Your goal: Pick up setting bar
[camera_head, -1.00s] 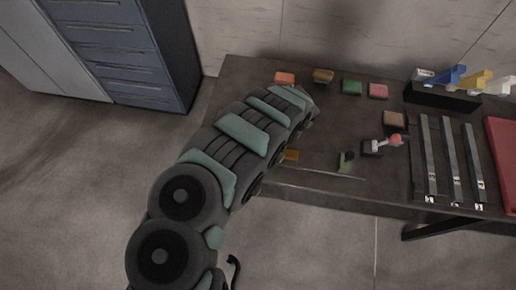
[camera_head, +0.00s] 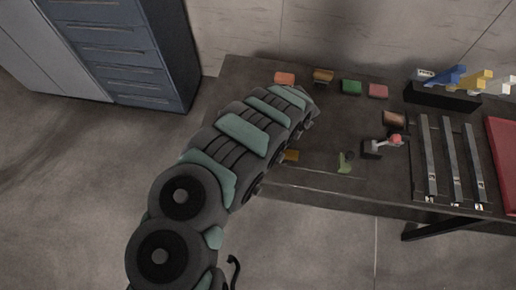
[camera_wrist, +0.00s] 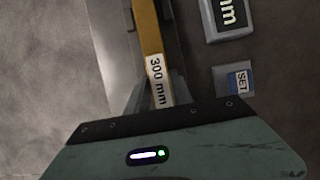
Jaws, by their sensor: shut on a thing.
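The setting bar (camera_wrist: 150,35) is a yellow-orange bar with a white "300 mm" label, running up and away in the wrist view. My gripper (camera_wrist: 160,100) is shut on it near the labelled end, with grey finger parts showing beside the bar. The fingertips are partly hidden by the gripper body. In the head view my arm covers the gripper and most of the bar.
A device with an "mm" display (camera_wrist: 230,15) and a "SET" button (camera_wrist: 238,82) lies right of the bar. The dark table (camera_head: 320,190) also holds several coloured blocks at the back, long metal bars (camera_head: 453,160), a red panel (camera_head: 503,150) and a black rack (camera_head: 440,97).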

